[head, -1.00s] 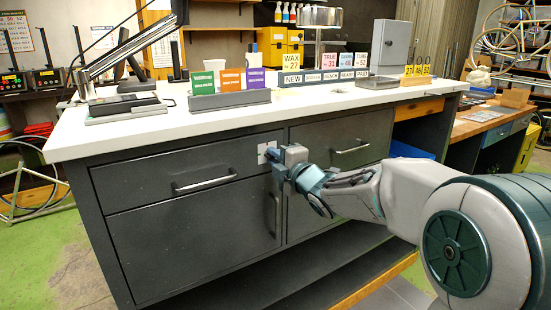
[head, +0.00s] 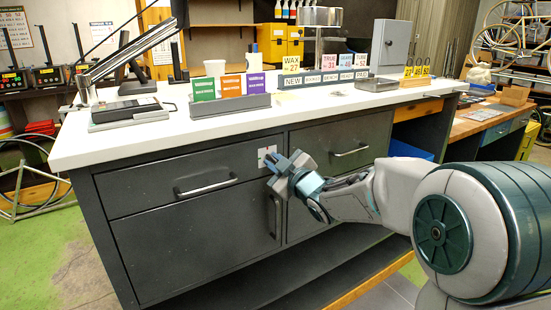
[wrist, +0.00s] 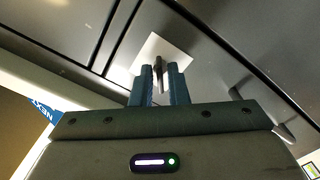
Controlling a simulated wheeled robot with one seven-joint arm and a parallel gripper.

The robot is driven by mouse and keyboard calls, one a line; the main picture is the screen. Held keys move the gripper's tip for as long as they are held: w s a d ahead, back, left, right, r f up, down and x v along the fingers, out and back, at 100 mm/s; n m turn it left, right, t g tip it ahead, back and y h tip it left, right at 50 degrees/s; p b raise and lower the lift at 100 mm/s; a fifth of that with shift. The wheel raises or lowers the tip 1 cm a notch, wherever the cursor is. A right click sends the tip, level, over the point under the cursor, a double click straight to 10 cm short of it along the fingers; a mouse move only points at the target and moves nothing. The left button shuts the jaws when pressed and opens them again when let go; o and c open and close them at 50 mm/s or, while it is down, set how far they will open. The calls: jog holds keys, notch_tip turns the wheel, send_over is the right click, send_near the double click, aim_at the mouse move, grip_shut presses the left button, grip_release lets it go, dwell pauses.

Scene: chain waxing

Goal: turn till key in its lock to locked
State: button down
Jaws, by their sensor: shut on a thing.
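The till key (wrist: 158,68) is a small dark piece standing out from a pale square lock plate (wrist: 150,52) in the wrist view. In the head view the plate (head: 266,154) is on the dark counter front, right of the upper left drawer's handle. My gripper (wrist: 159,80) is shut on the key, with one blue finger on each side of it. In the head view my gripper (head: 284,166) is at the plate and looks tilted. It hides the key there, and I cannot read the key's exact angle.
Drawer handles (head: 205,187) and (head: 350,151) stick out on both sides of the lock, and an upright door handle (head: 276,216) is just below. The white counter top (head: 140,136) overhangs above, with a card holder (head: 230,105) on it. Floor (head: 75,255) is open at left.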

jog(key=shift+m+p, duration=1.7)
jog(key=shift+m, duration=2)
jog(key=c, duration=1.6)
grip_release()
jog(key=v, duration=1.3)
jog(key=shift+s+d+p, duration=0.3)
jog(key=shift+p, duration=0.15)
